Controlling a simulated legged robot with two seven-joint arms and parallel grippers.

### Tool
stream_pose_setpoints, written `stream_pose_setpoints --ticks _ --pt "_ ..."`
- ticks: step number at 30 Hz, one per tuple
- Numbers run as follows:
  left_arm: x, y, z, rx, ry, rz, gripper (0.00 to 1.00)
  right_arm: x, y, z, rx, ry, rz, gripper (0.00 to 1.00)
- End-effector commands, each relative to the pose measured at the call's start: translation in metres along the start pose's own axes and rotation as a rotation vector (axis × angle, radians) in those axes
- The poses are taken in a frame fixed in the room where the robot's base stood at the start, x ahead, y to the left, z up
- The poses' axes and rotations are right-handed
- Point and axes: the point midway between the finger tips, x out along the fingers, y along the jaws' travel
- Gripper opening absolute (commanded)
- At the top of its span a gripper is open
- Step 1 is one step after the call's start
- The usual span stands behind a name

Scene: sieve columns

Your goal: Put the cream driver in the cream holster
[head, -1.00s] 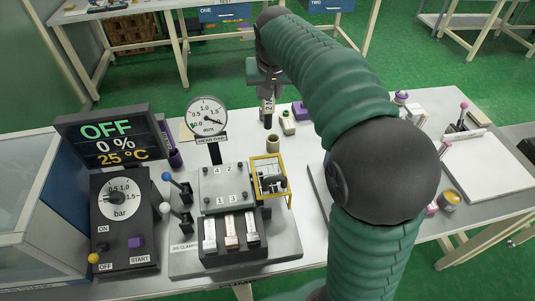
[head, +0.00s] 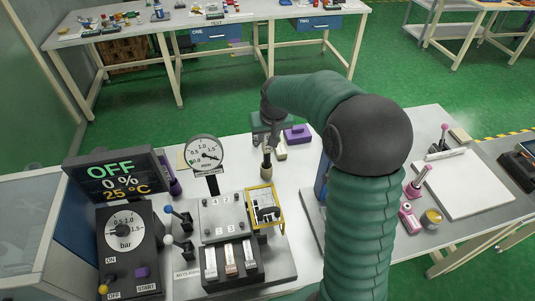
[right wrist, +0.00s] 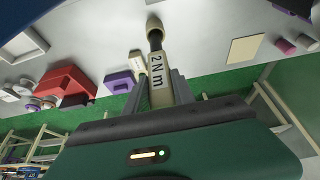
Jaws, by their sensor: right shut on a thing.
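The cream driver (right wrist: 159,82), marked "2 Nm", stands roughly upright between the fingers of my right gripper (head: 268,140), which is shut on it. In the right wrist view its dark shaft points at the small cream holster (right wrist: 153,22). In the head view the holster (head: 267,172) is directly below the gripper, and the driver's lower end lines up with it. I cannot tell how far the shaft is inside the holster. My left gripper is not in view.
A purple block (head: 297,134) and a cream block (head: 280,152) stand close by on the right. The gauge (head: 206,154) and clamp rig with a yellow frame (head: 279,207) stand on the left and in front. My right arm covers part of the table.

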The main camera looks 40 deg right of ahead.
Motion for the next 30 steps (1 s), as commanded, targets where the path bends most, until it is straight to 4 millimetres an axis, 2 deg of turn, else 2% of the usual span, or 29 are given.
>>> stream_pose_setpoints --ticks 6,9,18,19,21,24,30 --pt "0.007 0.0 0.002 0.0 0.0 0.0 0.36 0.038 -0.001 0.018 -0.001 -0.001 0.0 0.0" --pt "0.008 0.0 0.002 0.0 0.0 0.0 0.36 0.049 0.0 0.022 -0.001 0.002 0.0 0.0" --pt "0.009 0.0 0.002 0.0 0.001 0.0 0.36 0.051 0.0 0.022 0.0 0.004 0.0 0.0" --pt "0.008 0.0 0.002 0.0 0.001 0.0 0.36 0.051 0.0 0.022 0.0 0.002 0.0 0.33" --pt "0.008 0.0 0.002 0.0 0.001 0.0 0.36 0.051 0.0 0.022 0.0 0.002 0.0 0.42" --pt "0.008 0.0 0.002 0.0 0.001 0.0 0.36 0.051 0.0 0.022 0.0 0.002 0.0 0.52" --pt "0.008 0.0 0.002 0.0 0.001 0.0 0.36 0.051 0.0 0.022 0.0 0.002 0.0 0.52"
